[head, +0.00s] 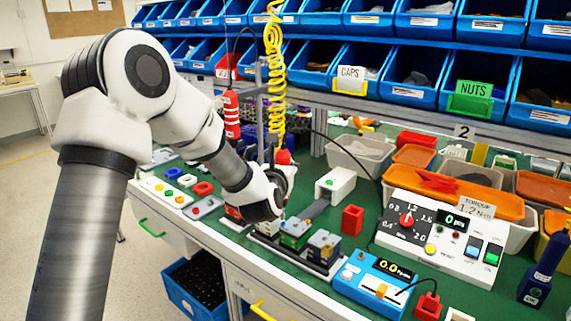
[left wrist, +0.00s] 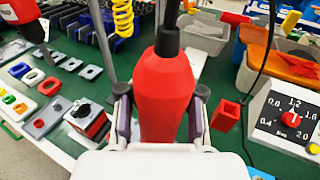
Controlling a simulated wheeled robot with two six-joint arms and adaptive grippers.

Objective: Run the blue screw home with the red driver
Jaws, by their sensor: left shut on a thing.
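My left gripper (head: 277,184) is shut on the red driver (left wrist: 163,95). In the left wrist view the driver's red body stands between the two fingers (left wrist: 161,108), with its black cable end at the top. In the head view only a bit of the driver's red top (head: 284,157) shows behind my wrist. Its tip is hidden in both views. Small fixtures (head: 323,247) with metal and green blocks stand on a dark tray just in front of the gripper. I cannot make out the blue screw in either view. My right gripper is not in view.
A yellow coiled cord (head: 273,60) hangs above the gripper. Another red tool (head: 231,115) hangs left of it. To the right are a red block (head: 352,220), a control box with a red dial (head: 407,219), and a blue meter (head: 370,284) reading 0.0. Blue bins line the back.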

